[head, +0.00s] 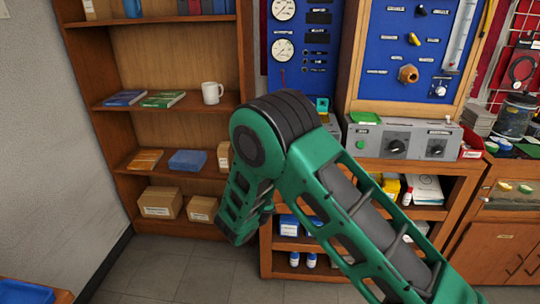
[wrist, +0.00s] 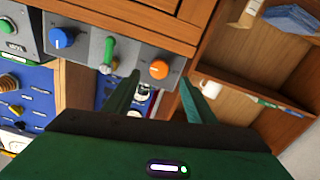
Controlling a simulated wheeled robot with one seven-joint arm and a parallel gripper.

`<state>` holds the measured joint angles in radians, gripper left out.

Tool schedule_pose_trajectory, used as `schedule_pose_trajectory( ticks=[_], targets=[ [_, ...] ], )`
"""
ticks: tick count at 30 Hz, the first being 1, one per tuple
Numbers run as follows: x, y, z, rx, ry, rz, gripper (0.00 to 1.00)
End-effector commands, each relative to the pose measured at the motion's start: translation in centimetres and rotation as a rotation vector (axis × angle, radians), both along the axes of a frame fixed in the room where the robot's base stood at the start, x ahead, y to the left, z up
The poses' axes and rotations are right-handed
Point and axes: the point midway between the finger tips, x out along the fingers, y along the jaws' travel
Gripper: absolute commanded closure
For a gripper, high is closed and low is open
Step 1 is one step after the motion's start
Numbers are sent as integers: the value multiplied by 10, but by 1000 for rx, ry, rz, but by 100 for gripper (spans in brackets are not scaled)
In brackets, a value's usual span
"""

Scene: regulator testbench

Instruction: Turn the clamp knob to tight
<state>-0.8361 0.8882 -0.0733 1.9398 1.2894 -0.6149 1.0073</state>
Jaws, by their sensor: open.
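In the wrist view, a grey control panel carries a blue knob (wrist: 61,38), a green lever (wrist: 107,52) and an orange knob (wrist: 159,69). Their labels are too small to read, so I cannot tell which control is the clamp knob. My gripper (wrist: 160,95) is open and empty. Its two fingers point towards the panel, and the orange knob appears between them, apart from both. In the head view my arm crosses the middle and hides most of that panel; my gripper is not clearly visible there.
A grey box with black knobs (head: 397,146) stands on the wooden bench, below a blue board with a brass fitting (head: 407,73). At left, a wooden shelf (head: 150,105) holds books, boxes and a white mug (head: 212,93). The grey floor (head: 165,255) at lower left is clear.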

Motion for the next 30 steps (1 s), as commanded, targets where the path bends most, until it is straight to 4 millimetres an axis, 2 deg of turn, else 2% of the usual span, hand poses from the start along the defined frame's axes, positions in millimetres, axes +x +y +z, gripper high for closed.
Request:
schedule_pose_trajectory(
  ticks=[3,7,20,23,25,26,30],
  targets=[
    [-16,3,-1,-1,3,3,49],
    [-26,3,-1,-1,2,0,49],
    [-28,-1,1,2,3,-10,49],
    [-24,-24,9,10,17,-56,49],
    [-20,-54,17,19,41,-119,49],
    [-19,-70,21,24,56,-151,49],
    [-23,-160,38,57,150,-330,49]
  ],
)
